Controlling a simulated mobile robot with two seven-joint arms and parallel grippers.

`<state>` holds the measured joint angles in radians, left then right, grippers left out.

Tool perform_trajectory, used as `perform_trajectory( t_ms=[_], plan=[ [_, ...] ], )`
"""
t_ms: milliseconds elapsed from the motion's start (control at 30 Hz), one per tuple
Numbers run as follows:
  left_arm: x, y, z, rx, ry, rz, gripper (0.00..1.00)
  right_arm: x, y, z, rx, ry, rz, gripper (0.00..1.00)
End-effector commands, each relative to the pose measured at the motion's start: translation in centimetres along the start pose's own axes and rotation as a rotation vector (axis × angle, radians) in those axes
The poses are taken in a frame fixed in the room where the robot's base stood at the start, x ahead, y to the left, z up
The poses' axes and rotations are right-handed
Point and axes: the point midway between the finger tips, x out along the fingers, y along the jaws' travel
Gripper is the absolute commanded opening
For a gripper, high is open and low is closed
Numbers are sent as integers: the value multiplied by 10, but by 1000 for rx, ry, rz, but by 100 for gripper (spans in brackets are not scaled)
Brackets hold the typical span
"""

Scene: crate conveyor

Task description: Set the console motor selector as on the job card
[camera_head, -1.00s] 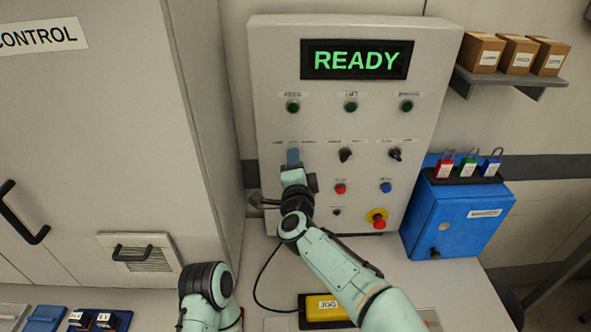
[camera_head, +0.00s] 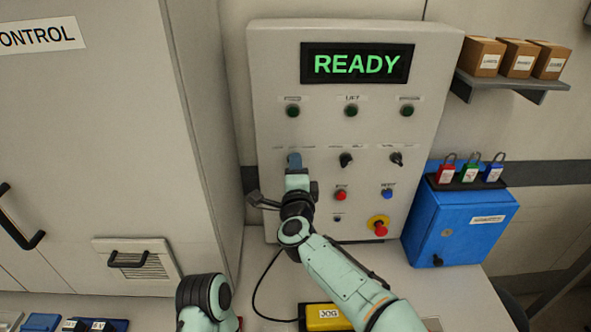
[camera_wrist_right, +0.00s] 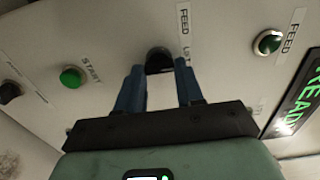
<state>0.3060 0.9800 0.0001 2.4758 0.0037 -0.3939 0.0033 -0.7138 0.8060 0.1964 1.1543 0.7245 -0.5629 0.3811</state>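The grey console (camera_head: 425,95) stands upright, with a row of selector knobs across its middle. My right gripper (camera_head: 294,158) is at the left knob of this row and hides it in the head view. In the right wrist view a dark selector knob (camera_wrist_right: 158,60) lies between and just beyond the blue fingertips. Its label reads FEED and a partly covered word, perhaps LIFT. My right gripper (camera_wrist_right: 160,80) is open there, with a gap between its fingers; contact with the knob cannot be told. My left arm shows at the bottom, but its gripper does not. I cannot make out a job card.
The display (camera_head: 356,64) reads READY. A green START button (camera_wrist_right: 71,77) is close to the fingers. A red button (camera_head: 341,195), blue button (camera_head: 387,194) and emergency stop (camera_head: 379,226) sit below. A blue box (camera_head: 462,220) with padlocks stands right; a yellow JOG pendant (camera_head: 326,313) lies in front.

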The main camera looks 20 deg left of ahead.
Motion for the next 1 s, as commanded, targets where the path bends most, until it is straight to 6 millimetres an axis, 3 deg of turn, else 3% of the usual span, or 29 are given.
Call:
perform_trajectory(
  t_ms=[33, 67, 367, 533, 1000],
  plan=[
    [0, 0, 0, 0, 0, 0, 0, 0, 0, 0, 0, -1, 0, 52],
    [0, 0, 0, 0, 0, 0, 0, 0, 0, 0, 0, -1, 0, 62],
    [0, 0, 0, 0, 0, 0, 0, 0, 0, 0, -1, 0, 0, 62],
    [4, -1, -2, 0, 5, 1, 0, -10, 0, 0, -1, -1, 0, 62],
    [20, -3, -12, 3, 35, 7, 0, -97, 0, 0, -1, -2, -2, 62]
  ],
)
